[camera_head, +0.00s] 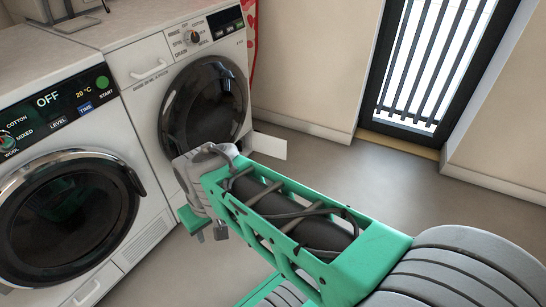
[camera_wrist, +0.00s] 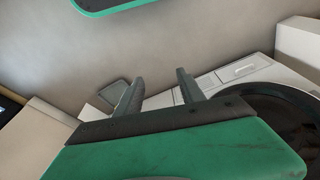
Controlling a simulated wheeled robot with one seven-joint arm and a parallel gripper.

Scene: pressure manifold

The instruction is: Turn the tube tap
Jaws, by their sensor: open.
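No tube tap can be made out in either view. My gripper (camera_head: 211,234) is below and in front of the right-hand washing machine's (camera_head: 150,98) round door, partly hidden by my green arm. In the wrist view my gripper (camera_wrist: 158,79) has its two dark fingers apart with nothing between them. Beyond the fingers are a white machine front with a drawer handle and a dark round door at the right. A small grey square object (camera_wrist: 113,93) shows just left of the left finger; I cannot tell what it is.
A second machine (camera_head: 72,205) with a lit OFF display stands at the left. Dark metal bars (camera_head: 72,14) rest on the worktop at the upper left. A barred glass door (camera_head: 428,60) is at the back right.

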